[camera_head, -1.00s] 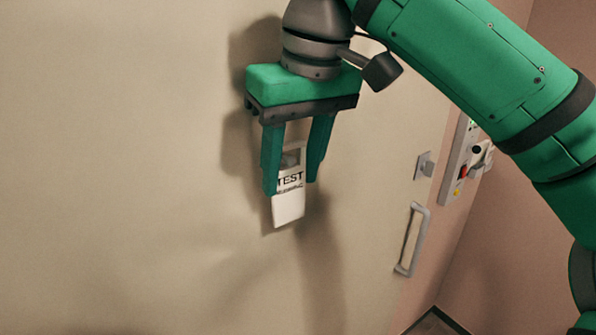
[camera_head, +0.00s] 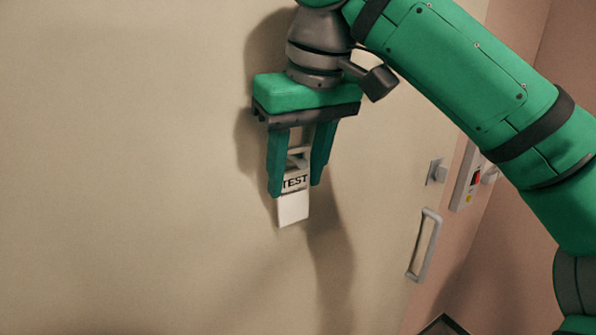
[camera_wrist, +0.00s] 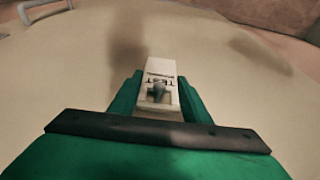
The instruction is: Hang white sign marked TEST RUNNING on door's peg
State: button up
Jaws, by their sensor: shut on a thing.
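The white sign (camera_head: 293,208) with TEST in black letters hangs between the two green fingers of my gripper (camera_head: 296,188), which is shut on its upper part. A finger covers part of the sign's lettering. The sign is close to the pale door (camera_head: 130,150), tilted slightly in the picture. In the wrist view, the sign (camera_wrist: 160,67) extends beyond the fingertips, and a grey peg-like piece (camera_wrist: 157,91) shows at the opening in its top part. I cannot tell whether the peg passes through the opening or only lines up with it.
A grey door handle (camera_head: 424,245) and a small latch plate (camera_head: 437,171) are to the right. The door left of my gripper is bare.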

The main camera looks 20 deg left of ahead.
jog(key=shift+d, duration=0.1)
jog(key=o, duration=1.1)
jog(key=shift+w+r, duration=0.1)
jog(key=v, duration=0.7)
jog(key=shift+r, duration=0.15)
